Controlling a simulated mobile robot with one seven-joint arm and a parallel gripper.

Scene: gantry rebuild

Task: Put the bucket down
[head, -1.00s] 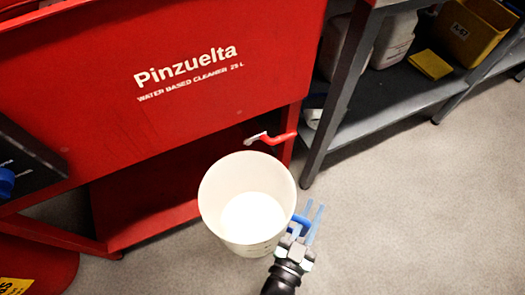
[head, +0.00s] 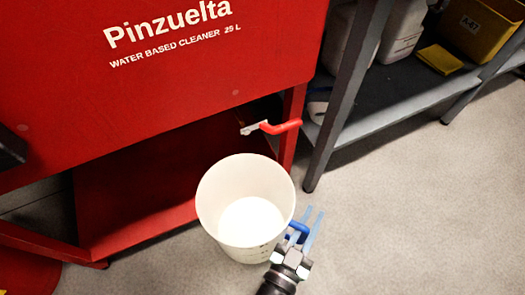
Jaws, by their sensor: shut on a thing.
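A white bucket (head: 221,232) shows below the middle of the head view, upright with its open top toward the camera. Its inside is pale and bright at the bottom, and I cannot tell whether it holds liquid. My gripper (head: 306,232) is at the bucket's right side, shut on a blue handle (head: 297,229) at the bucket's wall. The light blue fingers point up and right. Whether the bucket's base touches the floor cannot be told from this view.
A red cleaner cabinet (head: 180,95) stands behind the bucket, with a red-handled tap (head: 272,127) just above the rim. A grey shelf (head: 385,105) on the right holds a yellow bin (head: 474,33) and containers. Grey floor (head: 410,220) is clear at right and front.

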